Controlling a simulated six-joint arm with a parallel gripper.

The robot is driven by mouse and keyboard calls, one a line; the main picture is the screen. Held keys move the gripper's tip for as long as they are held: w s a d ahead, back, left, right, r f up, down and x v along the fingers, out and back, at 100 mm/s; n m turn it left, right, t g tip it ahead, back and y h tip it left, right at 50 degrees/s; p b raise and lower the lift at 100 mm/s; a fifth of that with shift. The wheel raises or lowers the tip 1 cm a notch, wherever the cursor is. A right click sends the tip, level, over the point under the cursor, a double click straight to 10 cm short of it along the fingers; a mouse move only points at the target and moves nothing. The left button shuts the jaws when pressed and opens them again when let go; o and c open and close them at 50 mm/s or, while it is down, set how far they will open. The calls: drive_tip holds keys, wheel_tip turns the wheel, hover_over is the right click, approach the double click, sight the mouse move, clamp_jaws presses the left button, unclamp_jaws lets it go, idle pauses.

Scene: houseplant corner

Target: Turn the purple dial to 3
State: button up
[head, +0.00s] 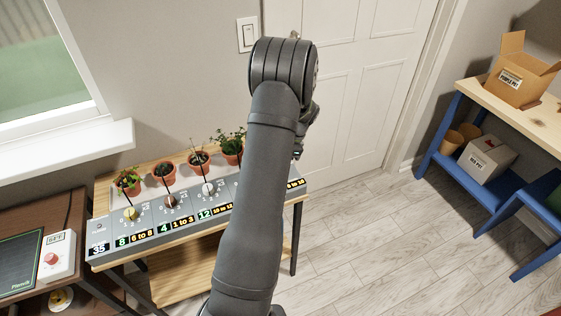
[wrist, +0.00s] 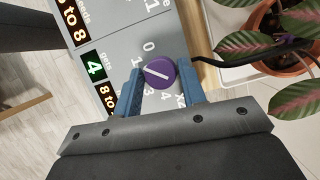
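In the wrist view the purple dial (wrist: 160,73) sits on the grey panel (wrist: 124,50). Its white line lies slantwise across the face, from upper left to lower right. A 0 shows above it and a 4 and an X2 below; other marks are partly hidden. My gripper (wrist: 159,70) has one blue finger on each side of the dial, very close to it; I cannot tell whether they touch. A green 4 display (wrist: 94,66) is beside the dial, with a partly cut-off "8 to" readout. In the head view my arm hides the purple dial and my fingertips.
Potted plants (head: 164,172) stand behind the panel.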

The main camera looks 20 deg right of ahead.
drive_tip(key=c, duration=0.5)
drive_tip(key=shift+n, duration=0.3)
drive_tip(key=n+g, duration=0.1)
drive_tip(key=n, duration=0.1)
drive_tip(key=n+g, duration=0.1)
drive_tip(key=n, duration=0.2)
drive_tip(key=shift+w+n+h, duration=0.2)
drive_tip(key=shift+n+h, duration=0.1)
drive_tip(key=n+g, duration=0.1)
drive_tip(key=n, duration=0.1)
drive_tip(key=n+h, duration=0.1)
drive_tip(key=n, duration=0.1)
drive_tip(key=shift+w+n+g, duration=0.1)
drive_tip(key=shift+n+g, duration=0.2)
drive_tip(key=shift+g, duration=0.1)
drive_tip(key=n+h, duration=0.1)
drive_tip(key=n, duration=0.3)
drive_tip(key=shift+a+n+g+h, duration=0.15)
drive_tip(key=shift+n+g+h, duration=0.25)
drive_tip(key=o, duration=1)
